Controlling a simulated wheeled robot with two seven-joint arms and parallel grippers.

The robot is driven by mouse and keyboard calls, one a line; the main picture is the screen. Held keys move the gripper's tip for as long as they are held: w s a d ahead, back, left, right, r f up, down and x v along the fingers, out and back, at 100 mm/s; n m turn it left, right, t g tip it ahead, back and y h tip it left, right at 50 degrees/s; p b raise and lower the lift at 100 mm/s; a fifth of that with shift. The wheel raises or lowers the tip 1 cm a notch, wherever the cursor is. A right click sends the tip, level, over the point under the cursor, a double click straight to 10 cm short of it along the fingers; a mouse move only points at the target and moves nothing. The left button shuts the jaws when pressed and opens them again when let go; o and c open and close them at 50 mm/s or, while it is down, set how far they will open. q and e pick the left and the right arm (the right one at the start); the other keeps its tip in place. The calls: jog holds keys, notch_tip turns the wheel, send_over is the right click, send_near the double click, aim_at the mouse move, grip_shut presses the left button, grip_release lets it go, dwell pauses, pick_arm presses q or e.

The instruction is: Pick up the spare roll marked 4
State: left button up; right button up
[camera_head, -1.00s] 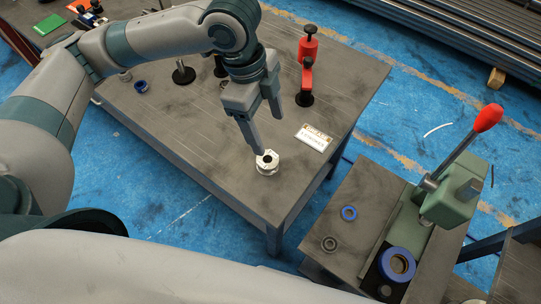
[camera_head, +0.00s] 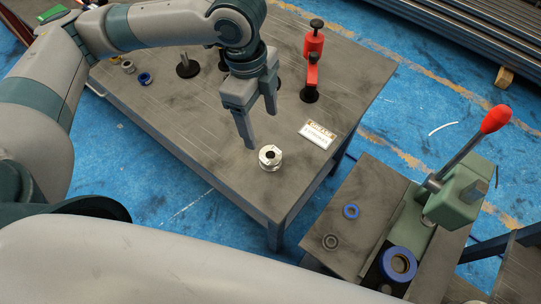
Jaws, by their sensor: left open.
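A silver-white flanged roll (camera_head: 270,158) with a dark centre hole stands on the grey table (camera_head: 215,160) near its front corner. Several smaller rolls sit at the table's left side, among them a blue one (camera_head: 145,79) and a pale one (camera_head: 128,67). I cannot read a number on any roll, so I cannot tell which is marked 4. My left gripper (camera_head: 260,128) is open and empty, pointing down just behind and left of the silver-white roll, apart from it in the picture. My right gripper is not in view.
A red stand (camera_head: 312,72) and a printed label card (camera_head: 318,134) are on the table behind and right of my left gripper. A green lever press (camera_head: 455,195) with a red knob stands on a lower bench at right, near a blue ring (camera_head: 351,211) and a dark ring (camera_head: 330,241).

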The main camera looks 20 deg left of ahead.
pick_arm(q)
jog(key=p, duration=0.2)
send_over(271, 156)
jog(key=s, duration=0.2)
jog(key=f, duration=0.9)
jog(key=shift+w+a+f, duration=0.1)
jog(key=shift+w+a, duration=0.15)
jog(key=shift+a, duration=0.15)
jog(key=shift+d+f, duration=0.15)
jog(key=shift+f, duration=0.35)
jog(key=f, duration=0.1)
jog(key=f+p, duration=0.1)
jog(key=f, duration=0.1)
jog(key=shift+w+d, duration=0.1)
jog(key=shift+d, duration=0.25)
jog(key=shift+f+p, duration=0.3)
jog(key=shift+f, duration=0.25)
